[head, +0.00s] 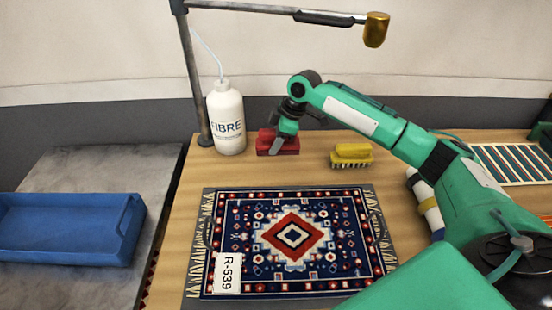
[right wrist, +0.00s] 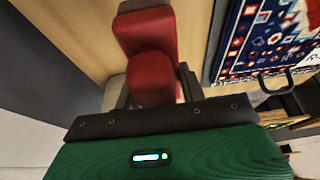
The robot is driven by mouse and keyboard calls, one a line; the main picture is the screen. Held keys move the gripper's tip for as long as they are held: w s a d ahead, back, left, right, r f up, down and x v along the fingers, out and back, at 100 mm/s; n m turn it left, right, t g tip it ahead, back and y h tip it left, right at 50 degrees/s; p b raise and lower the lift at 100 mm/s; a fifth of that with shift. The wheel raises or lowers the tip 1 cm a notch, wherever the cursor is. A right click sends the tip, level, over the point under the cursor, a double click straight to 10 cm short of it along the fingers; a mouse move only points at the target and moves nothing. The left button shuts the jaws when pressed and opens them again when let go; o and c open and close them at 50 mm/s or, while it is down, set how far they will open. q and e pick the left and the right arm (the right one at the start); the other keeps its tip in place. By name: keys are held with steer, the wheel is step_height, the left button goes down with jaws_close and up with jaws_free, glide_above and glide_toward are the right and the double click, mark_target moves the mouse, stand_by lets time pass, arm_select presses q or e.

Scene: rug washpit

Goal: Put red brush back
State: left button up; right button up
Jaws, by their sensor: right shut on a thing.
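The red brush (head: 266,142) is at the back of the wooden table, just right of the white FIBRE bottle (head: 227,120). My right gripper (head: 278,143) reaches down over it and is shut on it. In the right wrist view the red brush (right wrist: 148,40) lies between the fingers of my right gripper (right wrist: 150,90). Whether the brush touches the table is hard to tell. My left gripper is in neither view.
A yellow brush (head: 351,155) stands to the right of the red one. A patterned rug (head: 330,250) with an R-539 tag covers the table's front. A lamp arm (head: 270,12) hangs overhead. A blue tray (head: 125,235) is at left. My right arm crosses the table's right side.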

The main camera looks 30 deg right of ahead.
step_height(320, 180, down, 6)
steer(key=shift+p, duration=0.35)
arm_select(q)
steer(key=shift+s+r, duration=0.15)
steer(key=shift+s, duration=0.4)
arm_select(e)
steer(key=o, duration=1)
